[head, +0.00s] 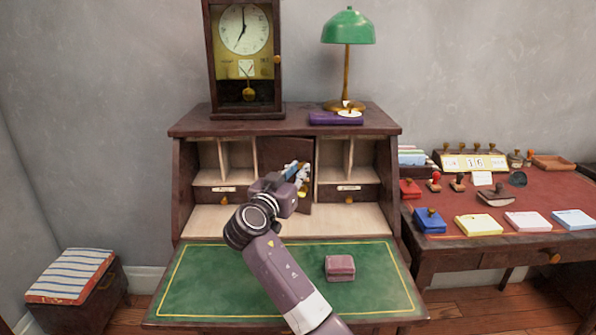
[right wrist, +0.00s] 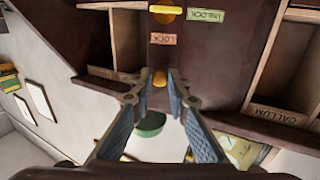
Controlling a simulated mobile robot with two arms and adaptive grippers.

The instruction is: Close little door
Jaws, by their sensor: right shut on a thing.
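The little door (head: 281,149) is a dark brown panel in the middle of the writing desk, between pale open compartments. Its lower right edge reaches over the pale desk floor, so it looks slightly ajar; the arm hides part of it. My right gripper (head: 300,176) is at the door's right side. In the right wrist view the fingertips (right wrist: 161,82) are shut on a small brass knob (right wrist: 160,77). Above the knob are a LOCK label (right wrist: 163,39), a yellow latch (right wrist: 166,12) and an UNLOCK label (right wrist: 206,15). My left gripper is not in view.
A pink-brown box (head: 340,268) lies on the green desk leaf (head: 215,275). A clock (head: 243,60), a purple book (head: 335,118) and a green lamp (head: 348,28) stand on top. A table with stamps (head: 540,200) is at the right.

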